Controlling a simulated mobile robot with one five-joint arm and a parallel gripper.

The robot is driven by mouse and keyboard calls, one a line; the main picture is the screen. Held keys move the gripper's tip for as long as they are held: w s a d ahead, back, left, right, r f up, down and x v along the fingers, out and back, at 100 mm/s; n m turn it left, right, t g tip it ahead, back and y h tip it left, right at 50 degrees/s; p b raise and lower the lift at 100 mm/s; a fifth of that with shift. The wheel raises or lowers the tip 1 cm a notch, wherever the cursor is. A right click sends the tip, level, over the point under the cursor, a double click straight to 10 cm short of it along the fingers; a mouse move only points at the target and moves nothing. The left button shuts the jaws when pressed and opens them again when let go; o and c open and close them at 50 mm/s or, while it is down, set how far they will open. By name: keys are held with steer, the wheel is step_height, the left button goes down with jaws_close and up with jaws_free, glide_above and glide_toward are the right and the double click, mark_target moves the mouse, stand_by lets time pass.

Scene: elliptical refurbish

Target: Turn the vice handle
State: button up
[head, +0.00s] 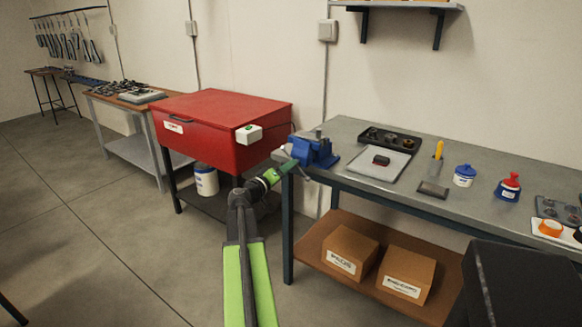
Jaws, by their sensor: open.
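The blue vice (316,151) is mounted at the left front corner of the grey workbench. Its metal handle seems to be at the front of the vice, near my gripper, but it is too small and partly covered to make out. My green and dark arm reaches up from the bottom of the view. My gripper (291,164) is at the bench's corner, just in front of and left of the vice. It is open. I cannot tell whether its fingers touch the handle.
The grey workbench (375,137) carries a black tray (388,140), a white tray (362,167), a blue-lidded jar (464,175) and a red-topped bottle (508,187). Cardboard boxes (351,251) sit on its lower shelf. A red cabinet (215,120) stands to the left. Floor at the left is clear.

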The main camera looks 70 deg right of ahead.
steer(key=x, duration=0.3)
steer(key=shift+d, duration=0.15)
jaws_close()
steer(key=shift+s, duration=0.1)
stand_by(1.2)
